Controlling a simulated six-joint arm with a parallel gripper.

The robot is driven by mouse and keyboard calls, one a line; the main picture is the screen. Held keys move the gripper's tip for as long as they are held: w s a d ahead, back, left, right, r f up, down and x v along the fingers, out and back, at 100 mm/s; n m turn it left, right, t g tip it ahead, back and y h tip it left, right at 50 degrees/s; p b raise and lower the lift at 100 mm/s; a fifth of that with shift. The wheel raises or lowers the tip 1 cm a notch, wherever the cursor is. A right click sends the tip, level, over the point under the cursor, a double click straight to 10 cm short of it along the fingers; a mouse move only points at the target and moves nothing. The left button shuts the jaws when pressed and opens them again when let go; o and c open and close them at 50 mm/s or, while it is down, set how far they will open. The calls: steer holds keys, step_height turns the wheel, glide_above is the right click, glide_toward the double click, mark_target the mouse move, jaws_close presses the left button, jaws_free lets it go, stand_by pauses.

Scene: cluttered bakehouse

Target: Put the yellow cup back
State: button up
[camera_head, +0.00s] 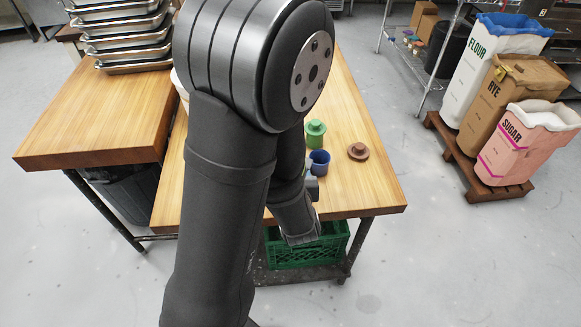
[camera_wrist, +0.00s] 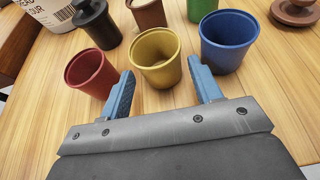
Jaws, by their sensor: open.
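The yellow cup (camera_wrist: 157,62) stands upright on the wooden table in the wrist view, its open mouth facing up and empty. My gripper (camera_wrist: 162,70) is open, with one blue finger at each side of the cup's near part. The fingers are not closed on it. The red cup (camera_wrist: 90,78) stands close by the left finger, and the blue cup (camera_wrist: 227,42) stands just beyond the right finger. In the head view my arm hides the yellow cup and the fingers; the blue cup (camera_head: 319,164) shows to the right of the arm.
Behind the yellow cup stand a brown cup (camera_wrist: 149,14), a black item (camera_wrist: 97,24) and a green item (camera_wrist: 201,9). A brown knobbed piece (camera_head: 358,151) lies on the right of the table (camera_head: 365,185). Trays (camera_head: 120,30) are stacked at the back left.

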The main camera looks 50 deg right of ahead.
steer(key=v, duration=0.7)
steer(key=shift+s+a+r, duration=0.15)
steer(key=shift+s+a, duration=0.1)
steer(key=x, duration=1.2)
steer(key=shift+r, duration=0.25)
